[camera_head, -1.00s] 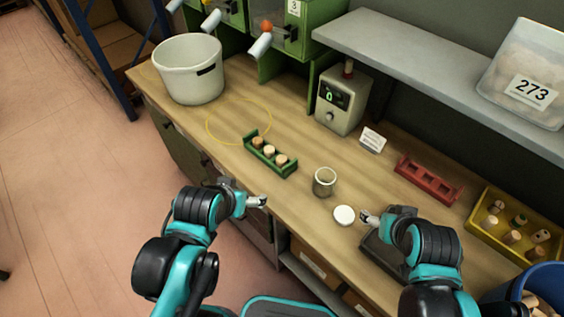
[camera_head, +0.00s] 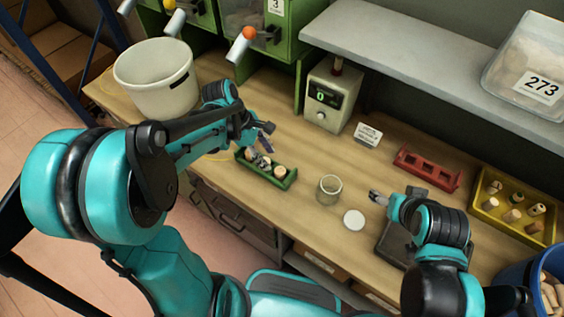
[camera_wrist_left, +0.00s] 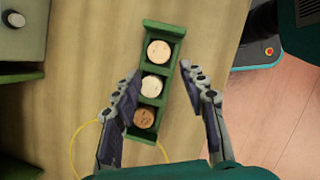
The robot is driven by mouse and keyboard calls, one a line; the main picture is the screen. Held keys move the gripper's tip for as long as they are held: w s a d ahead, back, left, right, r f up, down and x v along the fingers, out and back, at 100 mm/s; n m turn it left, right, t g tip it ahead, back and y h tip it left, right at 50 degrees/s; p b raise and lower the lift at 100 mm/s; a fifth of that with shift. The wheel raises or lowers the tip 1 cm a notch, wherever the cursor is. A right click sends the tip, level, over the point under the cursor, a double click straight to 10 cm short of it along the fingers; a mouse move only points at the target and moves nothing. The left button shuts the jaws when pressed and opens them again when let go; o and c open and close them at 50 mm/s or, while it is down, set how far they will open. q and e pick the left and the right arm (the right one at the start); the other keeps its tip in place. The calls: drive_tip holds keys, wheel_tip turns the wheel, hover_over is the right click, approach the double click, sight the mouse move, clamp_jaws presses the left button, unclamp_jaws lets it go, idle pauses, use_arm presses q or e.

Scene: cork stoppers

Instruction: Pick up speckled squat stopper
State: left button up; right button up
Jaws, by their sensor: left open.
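A green rack (camera_head: 266,177) holds a row of three round stoppers; the left wrist view shows it from above (camera_wrist_left: 164,29). There, the stopper nearest my gripper (camera_wrist_left: 144,118) is browner, with darker marks, and looks the most speckled. The middle stopper (camera_wrist_left: 151,87) is pale, and the far one (camera_wrist_left: 159,51) is light tan. Their heights are hard to judge from above. My left gripper (camera_head: 262,146) is open over the rack, its fingers on either side of the row (camera_wrist_left: 160,78), holding nothing. It partly hides the stoppers in the head view. My right gripper (camera_head: 378,198) is beside the white disc.
A glass jar (camera_head: 329,189) and white disc (camera_head: 354,220) stand right of the rack. A white pot (camera_head: 155,80) is at left, a display device (camera_head: 331,98) behind. A red rack (camera_head: 427,168), yellow tray (camera_head: 482,216) with stoppers and blue bin (camera_head: 511,275) are at right.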

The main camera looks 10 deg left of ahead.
sight(280, 170)
use_arm(q)
drive_tip(key=shift+w+d+f, duration=0.1)
drive_tip(key=shift+w+f, duration=0.05)
drive_tip(key=shift+f, duration=0.1)
drive_tip(key=shift+b+x, duration=0.45)
drive_tip(key=shift+x, duration=0.5)
drive_tip(key=x, duration=0.2)
drive_tip(key=b+x, duration=0.2)
drive_tip(key=x, duration=0.1)
drive_tip(key=shift+d+f, duration=0.2)
drive_tip(key=shift+d, duration=0.2)
drive_tip(key=c, duration=0.5)
